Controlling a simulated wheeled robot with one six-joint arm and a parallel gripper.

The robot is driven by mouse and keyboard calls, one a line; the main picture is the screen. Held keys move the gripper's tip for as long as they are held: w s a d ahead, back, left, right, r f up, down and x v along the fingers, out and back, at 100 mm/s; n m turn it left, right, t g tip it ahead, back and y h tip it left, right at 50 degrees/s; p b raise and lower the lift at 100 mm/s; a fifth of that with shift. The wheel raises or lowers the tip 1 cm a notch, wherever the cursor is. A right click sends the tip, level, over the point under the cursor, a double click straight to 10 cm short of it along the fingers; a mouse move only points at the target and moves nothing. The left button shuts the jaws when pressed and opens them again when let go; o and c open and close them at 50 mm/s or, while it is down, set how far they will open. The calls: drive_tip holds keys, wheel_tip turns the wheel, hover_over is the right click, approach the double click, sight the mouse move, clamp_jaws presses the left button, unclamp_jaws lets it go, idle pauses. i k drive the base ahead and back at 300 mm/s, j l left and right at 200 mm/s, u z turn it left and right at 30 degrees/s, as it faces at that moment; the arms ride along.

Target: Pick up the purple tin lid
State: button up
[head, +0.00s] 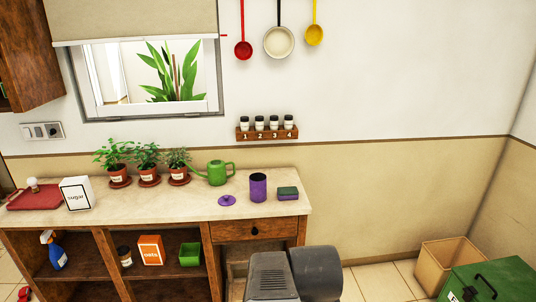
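The purple tin lid (227,200) lies flat on the pale counter top (140,212), near its front edge. It is a small round disc with a knob on top. The open purple tin (258,189) stands upright just to its right, apart from it. My gripper is not in view. Only a grey part of my own arm shows at the bottom centre, below and to the right of the counter's front.
A green watering can (217,173) stands just behind the lid. A sponge (288,191) lies right of the tin. Several potted plants (149,164) and a sugar box (76,193) stand to the left. Counter around the lid's left side is clear. Bins (444,262) stand lower right.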

sight(226, 200)
drive_tip(key=i+j+z, duration=0.1)
drive_tip(key=i, duration=0.65)
drive_tip(key=i+j+z, duration=0.1)
drive_tip(key=i, duration=0.65)
